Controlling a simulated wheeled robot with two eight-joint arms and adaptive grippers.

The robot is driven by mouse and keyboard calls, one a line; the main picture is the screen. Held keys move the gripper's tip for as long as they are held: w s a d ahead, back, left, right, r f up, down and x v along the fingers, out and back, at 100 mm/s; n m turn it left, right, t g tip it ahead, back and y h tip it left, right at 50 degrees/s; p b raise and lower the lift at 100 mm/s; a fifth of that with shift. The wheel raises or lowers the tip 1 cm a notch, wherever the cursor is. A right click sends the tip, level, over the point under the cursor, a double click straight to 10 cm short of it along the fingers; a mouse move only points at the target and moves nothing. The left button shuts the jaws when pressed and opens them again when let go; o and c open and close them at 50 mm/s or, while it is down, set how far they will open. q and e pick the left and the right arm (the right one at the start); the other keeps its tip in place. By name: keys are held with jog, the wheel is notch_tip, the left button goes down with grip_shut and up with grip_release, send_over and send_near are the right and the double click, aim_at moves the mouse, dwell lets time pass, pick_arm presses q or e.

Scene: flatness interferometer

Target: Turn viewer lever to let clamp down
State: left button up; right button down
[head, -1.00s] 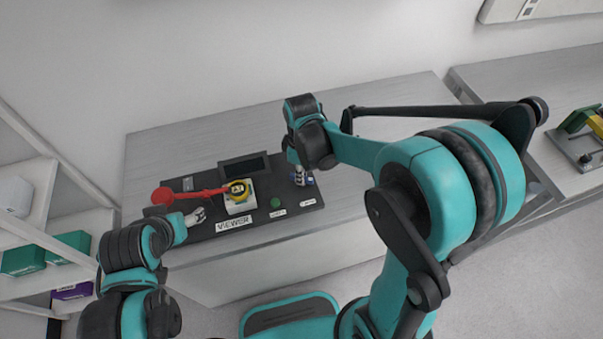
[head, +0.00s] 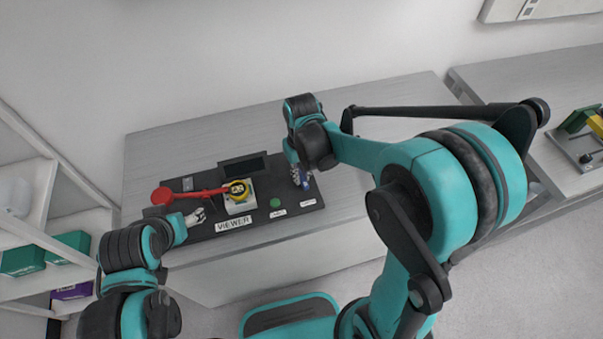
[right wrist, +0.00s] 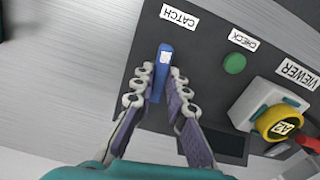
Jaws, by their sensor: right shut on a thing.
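The viewer is a dark base plate (head: 262,219) on the bench. On it stands a pale block (head: 239,206) with a yellow round part (head: 238,190), marked A2 in the right wrist view (right wrist: 278,123). A red arm with a round red end (head: 162,196) reaches left from it. A blue lever (right wrist: 160,72) sits by the CATCH label. My right gripper (right wrist: 160,80) is shut on the blue lever, one finger on each side. My left gripper (head: 197,216) is beside the pale block, below the red arm; its finger gap is too small to judge.
A green button (right wrist: 234,63) lies between the lever and the block. A dark screen (head: 244,167) stands behind the block. Shelves with green boxes (head: 22,261) are at the left. The bench top right of the plate is clear.

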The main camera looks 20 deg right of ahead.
jog(key=shift+m, duration=0.6)
jog(key=c, duration=1.5)
grip_release()
jog(key=shift+c, duration=0.2)
notch_tip(320, 180, up, 12)
